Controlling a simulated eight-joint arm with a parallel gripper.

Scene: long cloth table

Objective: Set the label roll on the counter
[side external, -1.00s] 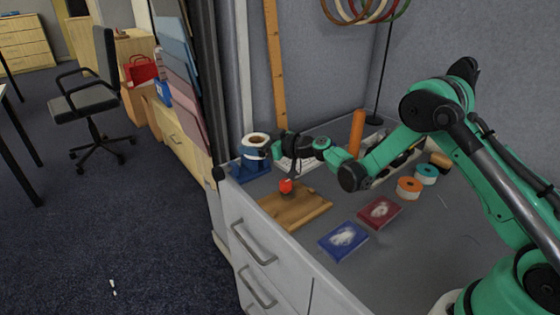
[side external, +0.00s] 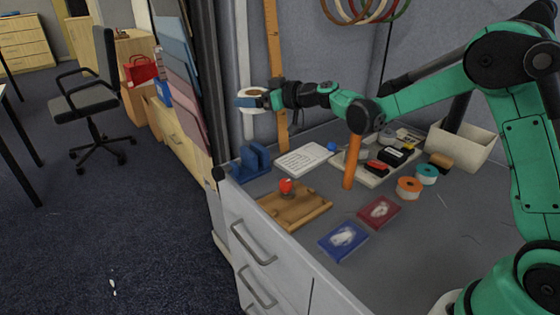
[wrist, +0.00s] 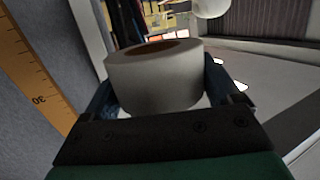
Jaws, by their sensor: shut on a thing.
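The label roll (side external: 252,91) is a white roll with a brown core, held up in the air above the back left of the counter. My gripper (side external: 257,101) is shut around its sides. In the wrist view the label roll (wrist: 153,83) sits between my two fingers, with its hole facing up. The grey counter (side external: 405,245) lies below. A blue dispenser (side external: 250,163) stands empty under the roll at the counter's left edge.
A wooden board (side external: 300,215) with a red knob, blue (side external: 343,241) and maroon (side external: 379,211) boxes, and orange (side external: 409,188) and teal (side external: 426,174) rolls lie on the counter. An orange tube (side external: 351,163) stands upright below my arm. The front right is clear.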

